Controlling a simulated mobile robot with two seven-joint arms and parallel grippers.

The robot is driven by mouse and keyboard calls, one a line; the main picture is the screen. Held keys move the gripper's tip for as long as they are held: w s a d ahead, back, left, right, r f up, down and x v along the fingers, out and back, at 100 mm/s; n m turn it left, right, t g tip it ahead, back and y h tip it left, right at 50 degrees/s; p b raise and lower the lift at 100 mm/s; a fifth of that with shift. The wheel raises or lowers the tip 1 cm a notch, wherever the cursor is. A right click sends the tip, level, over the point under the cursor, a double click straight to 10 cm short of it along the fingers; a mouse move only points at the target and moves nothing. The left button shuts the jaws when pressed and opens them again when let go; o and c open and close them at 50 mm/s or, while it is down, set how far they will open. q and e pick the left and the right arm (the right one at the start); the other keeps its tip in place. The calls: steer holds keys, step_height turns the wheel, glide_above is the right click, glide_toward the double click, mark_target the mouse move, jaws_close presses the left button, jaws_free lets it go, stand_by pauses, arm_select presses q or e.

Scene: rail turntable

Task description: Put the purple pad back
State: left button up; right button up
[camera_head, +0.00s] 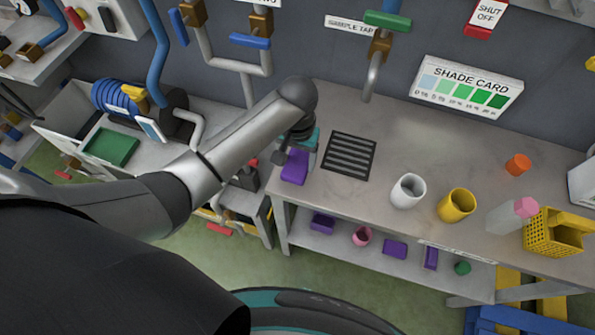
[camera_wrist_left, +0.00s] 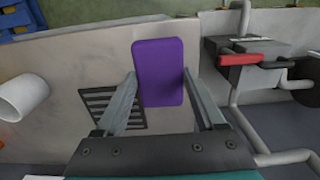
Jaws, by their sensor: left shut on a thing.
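The purple pad (camera_head: 295,167) is a flat rounded block at the left end of the grey workbench (camera_head: 325,198), left of the black slotted grate (camera_head: 349,156). My left gripper (camera_head: 297,150) is shut on it. In the left wrist view the pad (camera_wrist_left: 158,70) sits between the two fingers of the left gripper (camera_wrist_left: 159,88). I cannot tell whether the pad touches the bench top. Other purple blocks lie on the shelf below: one at the left (camera_head: 322,223), one in the middle (camera_head: 395,248) and one standing narrow (camera_head: 431,257). My right gripper is out of view.
A white cup (camera_head: 408,191), a yellow cup (camera_head: 456,205), a bottle with a pink cap (camera_head: 507,215) and a yellow basket (camera_head: 553,234) stand to the right. A pipe with a green handle (camera_head: 388,20) hangs above the grate.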

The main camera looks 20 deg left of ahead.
mark_target(297, 171)
arm_select(q)
steer(key=shift+f+b, duration=0.5)
steer(key=shift+f, duration=2.25)
steer(key=o, duration=1.2)
steer(key=shift+c, duration=0.2)
step_height(297, 171, up, 12)
steer(key=shift+r+p, duration=0.1)
steer(key=shift+p, duration=1.1)
